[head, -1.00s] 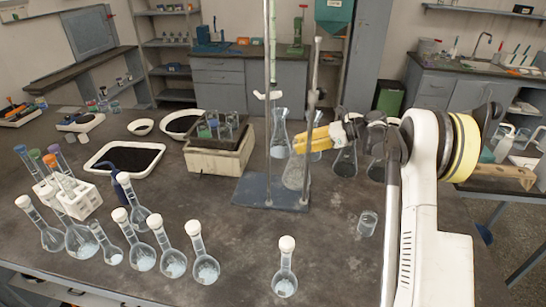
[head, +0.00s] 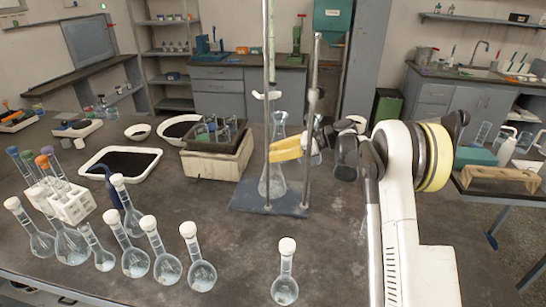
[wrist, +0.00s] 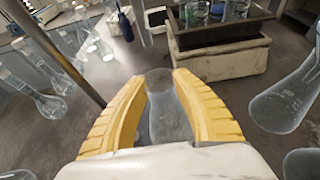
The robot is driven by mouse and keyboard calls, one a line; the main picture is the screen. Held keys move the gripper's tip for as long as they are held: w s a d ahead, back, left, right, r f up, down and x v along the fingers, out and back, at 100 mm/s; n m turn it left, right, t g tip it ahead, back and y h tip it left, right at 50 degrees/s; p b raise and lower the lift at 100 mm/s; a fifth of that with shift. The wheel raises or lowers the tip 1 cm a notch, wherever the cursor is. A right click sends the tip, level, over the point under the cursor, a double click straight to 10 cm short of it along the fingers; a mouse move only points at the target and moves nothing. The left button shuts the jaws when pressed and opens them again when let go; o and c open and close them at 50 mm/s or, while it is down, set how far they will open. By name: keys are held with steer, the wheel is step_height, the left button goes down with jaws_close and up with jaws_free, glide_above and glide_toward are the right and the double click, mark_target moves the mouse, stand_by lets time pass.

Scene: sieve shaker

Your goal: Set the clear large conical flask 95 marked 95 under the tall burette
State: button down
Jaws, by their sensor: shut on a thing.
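A clear conical flask (head: 272,184) is held by my gripper (head: 286,149), whose yellow fingers close around its neck. It appears upright over the blue stand base (head: 245,196), beside the stand's rod. I cannot tell whether its bottom touches the base. In the wrist view the flask (wrist: 168,118) lies between my gripper's fingers (wrist: 161,80). The mark 95 cannot be read. The tall burette (head: 271,35) is clamped upright on the stand above, and the flask is roughly below it.
A second rod (head: 312,110) stands close to my fingers. A tray-topped box (head: 208,165) is to the left. Several stoppered volumetric flasks (head: 202,268) line the front; bare bench lies between them and the stand.

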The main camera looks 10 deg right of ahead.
steer(key=c, duration=1.1)
jaws_free()
steer(key=shift+f, duration=0.1)
steer(key=shift+s+d+r, duration=0.1)
steer(key=shift+d+r, duration=0.2)
steer(key=shift+r, duration=0.05)
steer(key=p+v, duration=0.4)
steer(key=v, duration=0.7)
steer(key=shift+s+d, duration=0.1)
steer(key=shift+d, duration=0.1)
